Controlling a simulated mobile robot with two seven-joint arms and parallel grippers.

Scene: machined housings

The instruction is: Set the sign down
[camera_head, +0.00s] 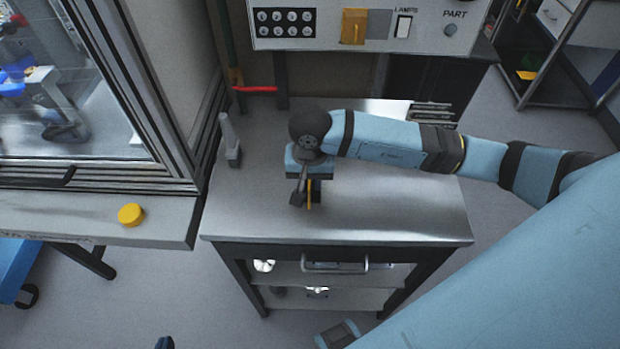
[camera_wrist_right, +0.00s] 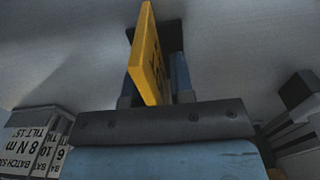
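The sign (camera_wrist_right: 150,55) is a thin yellow plate with dark print, seen nearly edge-on in the right wrist view. It stands between the two fingers of my right gripper (camera_wrist_right: 153,85), which is shut on it. In the head view the right gripper (camera_head: 308,192) points down over the steel-topped bench (camera_head: 400,210), and the sign (camera_head: 310,193) shows as a narrow yellow strip at the fingers. I cannot tell whether its lower edge touches the bench. The left gripper cannot be made out; only small blue-and-black parts show at the bottom edge of the head view.
A grey upright piece (camera_head: 230,140) stands at the bench's left. A dark slotted rack (camera_head: 432,113) sits at its back right. Labelled plates (camera_wrist_right: 35,140) show in the right wrist view. A yellow button (camera_head: 131,214) is on the machine ledge. The bench's front and right are clear.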

